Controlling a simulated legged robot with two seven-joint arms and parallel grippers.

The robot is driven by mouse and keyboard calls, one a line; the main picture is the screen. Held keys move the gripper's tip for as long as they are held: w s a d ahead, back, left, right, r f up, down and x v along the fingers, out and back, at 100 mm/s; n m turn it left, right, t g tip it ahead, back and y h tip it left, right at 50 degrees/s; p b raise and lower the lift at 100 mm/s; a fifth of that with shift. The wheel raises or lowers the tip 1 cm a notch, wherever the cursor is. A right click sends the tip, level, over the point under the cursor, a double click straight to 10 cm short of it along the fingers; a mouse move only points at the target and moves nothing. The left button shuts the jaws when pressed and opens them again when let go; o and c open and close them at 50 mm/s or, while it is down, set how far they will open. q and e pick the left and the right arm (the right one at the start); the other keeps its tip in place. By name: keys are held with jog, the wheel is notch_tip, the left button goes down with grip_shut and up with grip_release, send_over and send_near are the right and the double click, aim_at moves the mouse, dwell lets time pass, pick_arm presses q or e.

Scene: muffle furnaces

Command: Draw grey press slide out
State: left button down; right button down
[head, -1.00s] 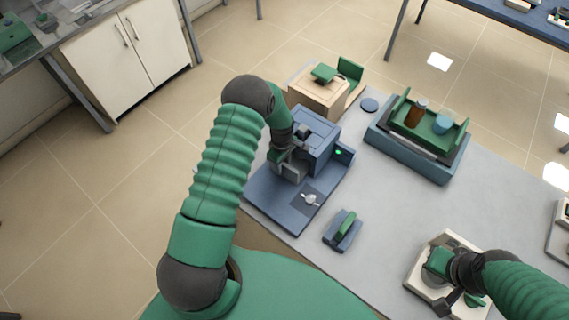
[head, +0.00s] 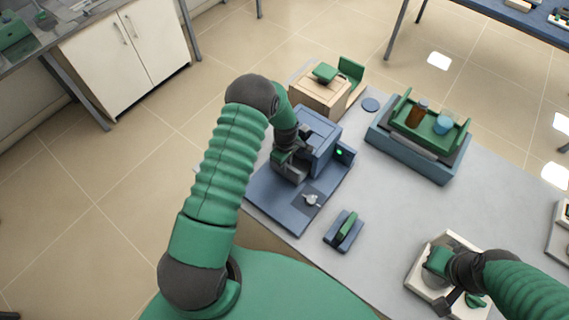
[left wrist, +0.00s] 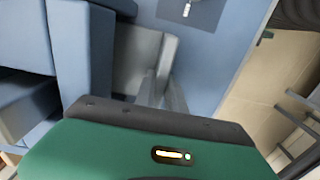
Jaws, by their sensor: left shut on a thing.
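The blue press (head: 317,140) stands on the grey table, with a flat blue base plate (head: 285,205) in front. The grey press slide (head: 292,171) is a block at the front of the press housing, partly hidden by my left gripper (head: 284,158). In the left wrist view the grey slide (left wrist: 138,52) stands beside the blue housing (left wrist: 82,50), and the narrow fingers of my left gripper (left wrist: 163,90) are shut on its edge. My right gripper (head: 440,280) is low over a white device at the right; its fingertips do not show clearly.
A small silvery part (head: 311,199) lies on a dark patch of the base plate. A blue block with a green top (head: 344,231) stands close in front. A blue rack (head: 410,155) with a green tray and a wooden box (head: 318,98) stand behind. The white device (head: 425,292) is at right.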

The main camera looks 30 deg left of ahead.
pick_arm(q)
jog(key=shift+w+a, duration=0.1)
pick_arm(e)
jog(key=shift+w+d+f, duration=0.1)
jog(key=shift+d, duration=0.15)
pick_arm(q)
jog(key=shift+a, duration=0.15)
dwell(0.3)
